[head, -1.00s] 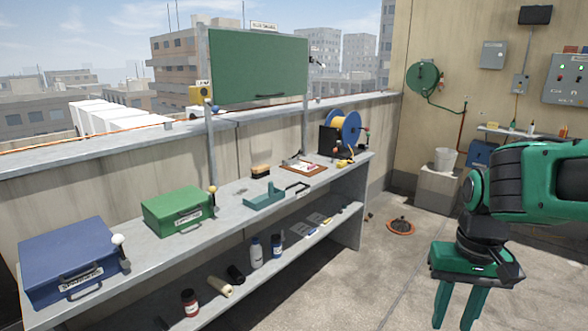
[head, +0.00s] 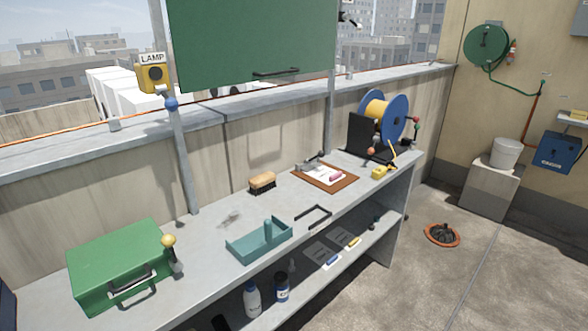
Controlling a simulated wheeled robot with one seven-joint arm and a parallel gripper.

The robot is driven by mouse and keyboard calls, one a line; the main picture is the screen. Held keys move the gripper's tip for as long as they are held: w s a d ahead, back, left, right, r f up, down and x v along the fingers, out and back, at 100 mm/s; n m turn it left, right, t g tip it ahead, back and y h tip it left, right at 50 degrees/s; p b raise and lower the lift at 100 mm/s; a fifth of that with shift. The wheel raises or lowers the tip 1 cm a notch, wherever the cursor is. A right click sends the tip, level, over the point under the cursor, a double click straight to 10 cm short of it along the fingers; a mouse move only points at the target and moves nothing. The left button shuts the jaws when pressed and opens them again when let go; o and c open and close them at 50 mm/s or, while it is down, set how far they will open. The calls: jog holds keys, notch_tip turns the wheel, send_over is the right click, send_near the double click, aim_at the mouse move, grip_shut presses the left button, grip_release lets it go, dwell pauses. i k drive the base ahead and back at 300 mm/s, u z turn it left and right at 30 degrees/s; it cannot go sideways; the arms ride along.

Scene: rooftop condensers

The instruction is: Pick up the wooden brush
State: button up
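The wooden brush (head: 262,182) lies on the grey workbench top (head: 215,205), towards its back edge. It has a tan wooden back and dark bristles that face down. It is left of the clipboard and behind the teal tray, apart from both. My gripper is not in the head view now.
A teal tray (head: 259,241) stands at the bench's front edge, a green case (head: 122,265) at the left. A clipboard (head: 325,178) and a cable reel (head: 385,117) are to the right. A green panel (head: 250,42) hangs above. Bottles (head: 252,299) stand on the lower shelf.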

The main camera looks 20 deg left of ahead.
aim_at(266, 181)
jog(key=u, duration=0.35)
jog(key=i, duration=1.25)
jog(key=u, duration=0.75)
jog(key=i, duration=0.3)
jog(key=u, duration=0.2)
